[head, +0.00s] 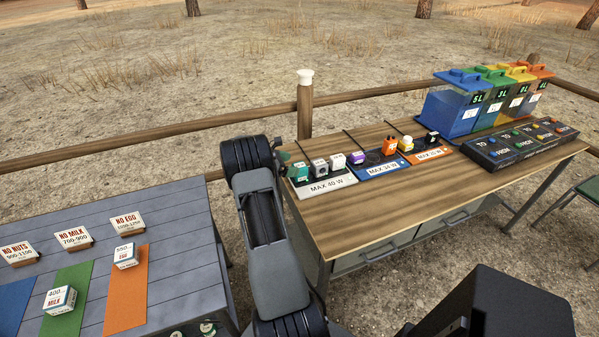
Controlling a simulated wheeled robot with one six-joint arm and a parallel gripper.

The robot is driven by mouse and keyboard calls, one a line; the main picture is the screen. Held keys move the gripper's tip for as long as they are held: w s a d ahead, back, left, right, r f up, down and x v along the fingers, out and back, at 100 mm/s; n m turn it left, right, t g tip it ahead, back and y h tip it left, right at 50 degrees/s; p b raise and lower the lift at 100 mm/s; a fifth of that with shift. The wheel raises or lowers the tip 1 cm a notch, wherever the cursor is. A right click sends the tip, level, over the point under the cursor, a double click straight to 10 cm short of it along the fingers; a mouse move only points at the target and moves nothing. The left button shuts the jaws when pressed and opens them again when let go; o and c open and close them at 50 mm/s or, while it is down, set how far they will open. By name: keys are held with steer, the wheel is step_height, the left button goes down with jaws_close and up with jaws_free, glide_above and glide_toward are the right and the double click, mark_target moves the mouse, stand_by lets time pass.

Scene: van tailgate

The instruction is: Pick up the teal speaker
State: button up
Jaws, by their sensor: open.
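A small teal block (299,171), which looks like the teal speaker, stands on the white MAX 40 W panel (328,188) at the left end of the wooden table (370,220). My arm rises just left of it in the head view, and its dark joint is close beside it in the picture. A greenish patch (284,157) shows between the arm and the block; I cannot tell what it is. My gripper is not visible, as the arm's links block the view behind them.
Grey and white items (320,166) stand right beside the teal block. The blue MAX panel (383,169) and orange MAX panel (427,155) hold more small devices. Coloured bins (453,112) and a black button box (520,146) stand at right. A grey table (180,230) with cartons is left.

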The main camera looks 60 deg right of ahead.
mark_target(300, 165)
steer(key=x, duration=0.4)
steer(key=shift+w+f+p, duration=0.1)
steer(key=shift+p, duration=0.2)
steer(key=c, duration=1.1)
